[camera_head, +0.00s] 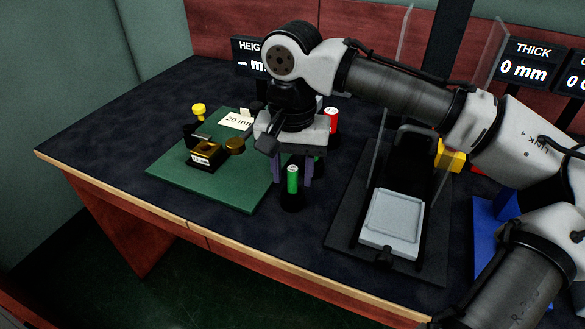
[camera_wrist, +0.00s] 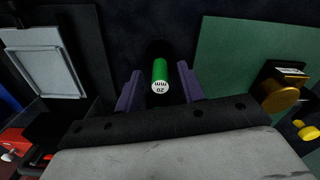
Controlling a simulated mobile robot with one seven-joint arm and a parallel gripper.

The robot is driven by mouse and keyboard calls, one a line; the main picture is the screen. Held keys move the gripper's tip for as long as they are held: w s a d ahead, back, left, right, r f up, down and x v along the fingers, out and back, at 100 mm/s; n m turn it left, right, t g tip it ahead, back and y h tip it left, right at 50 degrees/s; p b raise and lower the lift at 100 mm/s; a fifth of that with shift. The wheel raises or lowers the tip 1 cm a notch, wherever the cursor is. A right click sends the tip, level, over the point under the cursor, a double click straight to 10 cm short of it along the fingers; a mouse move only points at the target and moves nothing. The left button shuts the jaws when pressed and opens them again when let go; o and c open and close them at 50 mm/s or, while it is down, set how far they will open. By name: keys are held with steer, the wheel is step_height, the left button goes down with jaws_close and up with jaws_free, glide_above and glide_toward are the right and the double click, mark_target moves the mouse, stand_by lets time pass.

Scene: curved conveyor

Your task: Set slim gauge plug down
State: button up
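The slim gauge plug, a green cylinder (camera_head: 292,180), stands upright on or in a round black base (camera_head: 292,202) on the dark table. In the wrist view its light top end (camera_wrist: 160,87) reads "20 mm". My gripper (camera_head: 291,183) is above and behind the plug in the head view, with its purple fingers pointing down. In the wrist view my gripper (camera_wrist: 158,72) has its two fingers apart, one on each side of the plug, with a dark gap on both sides. The depth between fingertips and plug is hard to tell.
A green mat (camera_head: 215,190) at left carries a brass-and-black gauge (camera_head: 204,155) and a "20 mm" card (camera_head: 236,121). A red cylinder (camera_head: 331,121) stands behind my gripper. A scale with a grey plate (camera_head: 393,222) and clear side panels is at right. The table's front left is clear.

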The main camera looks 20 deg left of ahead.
step_height(320, 180, up, 12)
steer(key=p, duration=0.2)
steer(key=shift+r, duration=0.15)
